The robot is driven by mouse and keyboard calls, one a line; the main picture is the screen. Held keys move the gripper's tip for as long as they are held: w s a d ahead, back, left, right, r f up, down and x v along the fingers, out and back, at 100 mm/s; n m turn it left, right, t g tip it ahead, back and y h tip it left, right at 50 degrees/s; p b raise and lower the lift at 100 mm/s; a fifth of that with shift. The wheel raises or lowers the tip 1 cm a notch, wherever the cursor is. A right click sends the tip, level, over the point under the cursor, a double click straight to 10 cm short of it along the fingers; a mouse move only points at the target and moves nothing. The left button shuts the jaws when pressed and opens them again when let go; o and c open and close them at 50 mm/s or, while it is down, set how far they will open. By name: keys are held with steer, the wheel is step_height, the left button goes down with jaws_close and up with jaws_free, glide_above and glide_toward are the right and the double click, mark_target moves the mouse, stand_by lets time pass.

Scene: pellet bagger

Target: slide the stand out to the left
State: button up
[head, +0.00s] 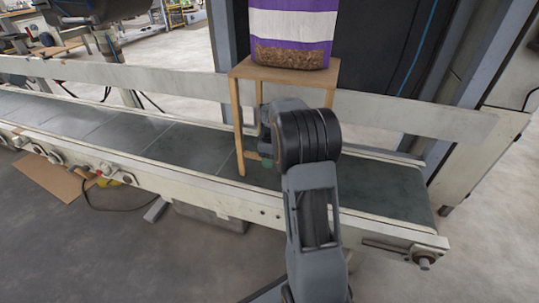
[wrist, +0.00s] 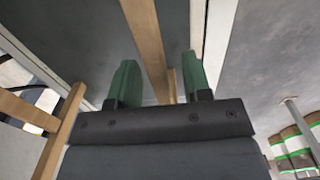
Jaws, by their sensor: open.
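The wooden stand (head: 285,73) has a flat square top and thin legs and stands upright on the conveyor belt. A purple and white bag (head: 292,30) with brown pellets showing at its bottom is on the stand's top. My gripper (wrist: 160,78) is low at the stand, mostly hidden behind my own wrist in the head view. In the wrist view its two green fingers are apart, and a wooden bar of the stand (wrist: 146,35) runs between them. I cannot tell whether they touch it. The right legs are largely hidden by my arm.
The conveyor belt (head: 130,133) is clear to the left of the stand. A pale rail (head: 160,80) runs behind it, and the machine frame (head: 226,45) rises behind the bag. Cardboard (head: 52,178) lies on the floor at front left.

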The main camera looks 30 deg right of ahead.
steer(key=shift+f+b, duration=0.35)
steer(key=shift+f, duration=0.9)
jaws_close()
stand_by(0.5)
